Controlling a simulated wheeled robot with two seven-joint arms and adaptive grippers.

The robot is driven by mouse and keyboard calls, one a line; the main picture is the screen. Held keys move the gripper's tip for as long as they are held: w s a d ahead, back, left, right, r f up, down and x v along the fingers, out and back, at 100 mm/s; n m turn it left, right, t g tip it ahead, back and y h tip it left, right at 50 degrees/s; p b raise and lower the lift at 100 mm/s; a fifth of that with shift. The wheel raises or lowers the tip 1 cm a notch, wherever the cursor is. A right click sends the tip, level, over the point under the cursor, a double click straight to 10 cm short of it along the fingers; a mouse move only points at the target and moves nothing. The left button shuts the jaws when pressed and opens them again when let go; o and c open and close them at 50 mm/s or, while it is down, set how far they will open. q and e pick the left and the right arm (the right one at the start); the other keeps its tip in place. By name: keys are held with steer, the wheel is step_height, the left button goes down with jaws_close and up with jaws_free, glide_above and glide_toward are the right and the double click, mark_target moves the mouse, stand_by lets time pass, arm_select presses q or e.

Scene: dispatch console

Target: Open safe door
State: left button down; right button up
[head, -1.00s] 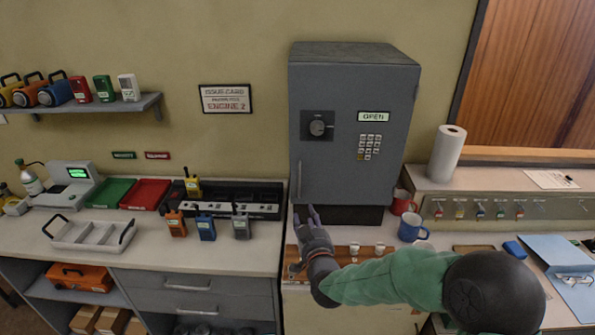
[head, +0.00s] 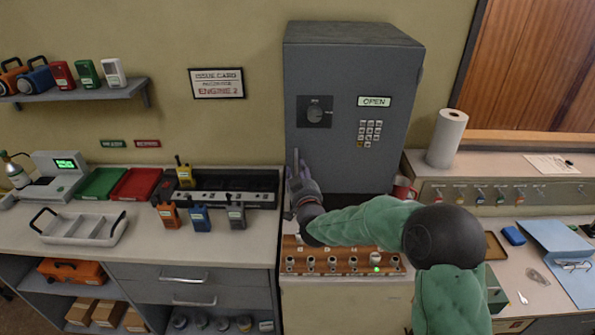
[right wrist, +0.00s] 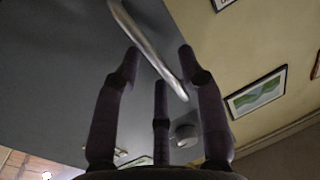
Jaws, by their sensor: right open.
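The grey safe (head: 350,60) stands on the counter with its door (head: 345,160) closed. The door has a round dial (head: 315,112), a keypad (head: 369,133) and a sign reading OPEN (head: 375,101). My right gripper (head: 297,163) is at the lower left of the door and largely covers the handle in the head view. In the right wrist view, the metal handle (right wrist: 150,45) runs diagonally between the open fingers of the gripper (right wrist: 160,62). I cannot tell whether any finger touches it. My left gripper is not in view.
A red mug (head: 404,190) stands beside the safe, close to my right arm. A wooden panel with several knobs (head: 330,262) lies below the arm.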

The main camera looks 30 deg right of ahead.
steer(key=shift+w+d, duration=0.2)
steer(key=shift+w, duration=0.45)
jaws_close()
